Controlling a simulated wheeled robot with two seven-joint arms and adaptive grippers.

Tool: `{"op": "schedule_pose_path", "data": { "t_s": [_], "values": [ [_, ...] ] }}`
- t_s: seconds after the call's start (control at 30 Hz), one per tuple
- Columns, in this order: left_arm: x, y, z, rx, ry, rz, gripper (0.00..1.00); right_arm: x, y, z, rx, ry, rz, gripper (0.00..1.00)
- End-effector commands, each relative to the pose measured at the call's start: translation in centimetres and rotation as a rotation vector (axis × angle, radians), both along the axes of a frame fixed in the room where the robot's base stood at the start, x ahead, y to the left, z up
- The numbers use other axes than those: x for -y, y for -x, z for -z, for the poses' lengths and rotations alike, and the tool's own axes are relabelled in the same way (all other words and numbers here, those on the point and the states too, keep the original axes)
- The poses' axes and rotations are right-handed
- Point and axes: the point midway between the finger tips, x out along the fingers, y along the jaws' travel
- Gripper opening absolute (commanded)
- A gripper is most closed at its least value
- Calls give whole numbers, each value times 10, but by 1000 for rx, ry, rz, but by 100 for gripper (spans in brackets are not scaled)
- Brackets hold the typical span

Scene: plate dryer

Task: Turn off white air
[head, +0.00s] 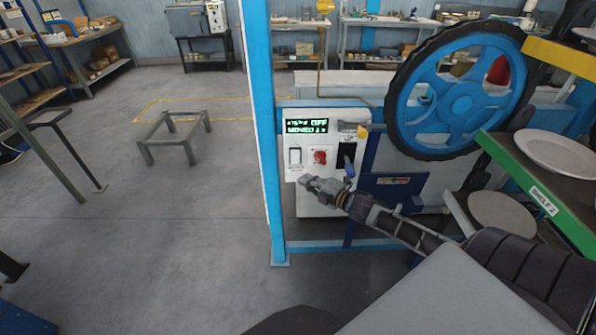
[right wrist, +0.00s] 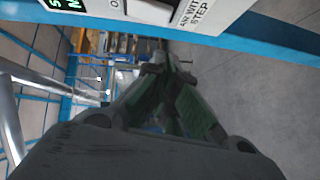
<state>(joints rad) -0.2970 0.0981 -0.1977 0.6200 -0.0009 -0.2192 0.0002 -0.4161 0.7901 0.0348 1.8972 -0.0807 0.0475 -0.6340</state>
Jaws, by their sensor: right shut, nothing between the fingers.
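A white control box (head: 318,205) stands behind the blue post, with a lit green text display (head: 307,127) whose top line ends in "OFF". Below it are a white rocker switch (head: 295,158) at the left and a red knob (head: 320,158) to its right. My right gripper (head: 304,181) is shut and empty, just below the white switch; I cannot tell whether it touches the box. My left gripper is out of view.
A blue post (head: 262,130) stands left of the box. A big blue wheel (head: 460,102) and a green-edged shelf (head: 530,185) with a white plate (head: 556,153) are at the right. A low metal frame (head: 176,138) stands on the open floor at the left.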

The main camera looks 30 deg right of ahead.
Motion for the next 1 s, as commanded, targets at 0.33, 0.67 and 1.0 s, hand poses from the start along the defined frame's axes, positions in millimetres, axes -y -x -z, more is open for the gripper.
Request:
{"op": "schedule_pose_path", "data": {
  "t_s": [0.33,0.67,1.0],
  "values": [
    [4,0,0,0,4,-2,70,-4,-20,2,1,1,1,0],
    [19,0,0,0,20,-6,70,-9,-37,4,1,0,1,0],
    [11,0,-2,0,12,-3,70,-3,-57,7,1,0,0,0]
  ]
}}
